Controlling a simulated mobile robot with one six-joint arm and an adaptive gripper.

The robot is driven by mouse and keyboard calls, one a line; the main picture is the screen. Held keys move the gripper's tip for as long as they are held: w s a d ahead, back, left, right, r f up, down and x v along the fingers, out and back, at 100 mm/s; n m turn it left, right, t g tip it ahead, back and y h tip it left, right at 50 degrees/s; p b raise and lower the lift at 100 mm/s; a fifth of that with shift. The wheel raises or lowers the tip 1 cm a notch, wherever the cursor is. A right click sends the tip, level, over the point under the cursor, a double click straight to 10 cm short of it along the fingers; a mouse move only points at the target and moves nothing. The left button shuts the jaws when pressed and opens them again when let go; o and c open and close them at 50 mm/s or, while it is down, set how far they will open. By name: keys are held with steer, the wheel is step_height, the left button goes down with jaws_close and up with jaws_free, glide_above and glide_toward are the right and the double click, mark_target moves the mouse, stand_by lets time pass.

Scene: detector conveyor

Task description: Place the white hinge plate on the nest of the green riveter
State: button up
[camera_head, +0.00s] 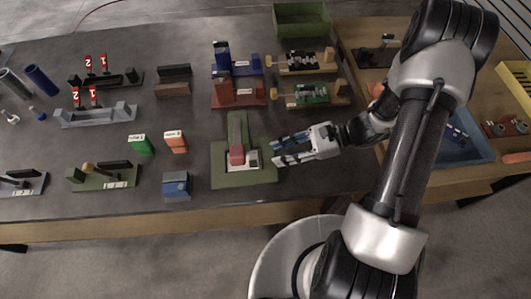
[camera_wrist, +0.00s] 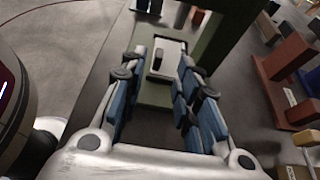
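The green riveter (camera_head: 222,175) stands near the front edge of the dark table, with an olive base, an upright arm and a red block at its front. A white plate with a dark piece on it (camera_head: 251,158) lies on its base, right of the red block; it looks like the white hinge plate. In the wrist view the white plate (camera_wrist: 171,48) shows beyond and between my fingertips, on the green base (camera_wrist: 155,93). My gripper (camera_head: 277,150) is open, right of the riveter, its blue-padded fingers pointing left. I see nothing held. The plate's exact seating is unclear.
A blue block (camera_head: 176,187) and green and red boxes (camera_head: 175,142) stand left of the riveter. Red and blue presses (camera_head: 238,95) and wooden fixtures (camera_head: 312,96) stand behind it. A green bin (camera_head: 301,19) is at the back.

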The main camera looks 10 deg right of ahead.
steer(key=s+d+r+n+t+h, duration=0.1)
steer(key=s+r+n+h, duration=0.3)
steer(key=r, duration=0.5)
steer(key=s+d+r+n+t+h, duration=0.1)
steer(key=s+r+n+h, duration=0.3)
steer(key=r+n, duration=0.4)
steer(key=s+d+r+n+t+h, duration=0.1)
steer(key=s+r+n+t+h, duration=0.1)
steer(key=s+r+n+h, duration=0.3)
step_height(320, 180, up, 5)
steer(key=shift+d+f+n+p, duration=0.1)
steer(key=shift+d+n+p, duration=0.2)
steer(key=shift+n, duration=0.4)
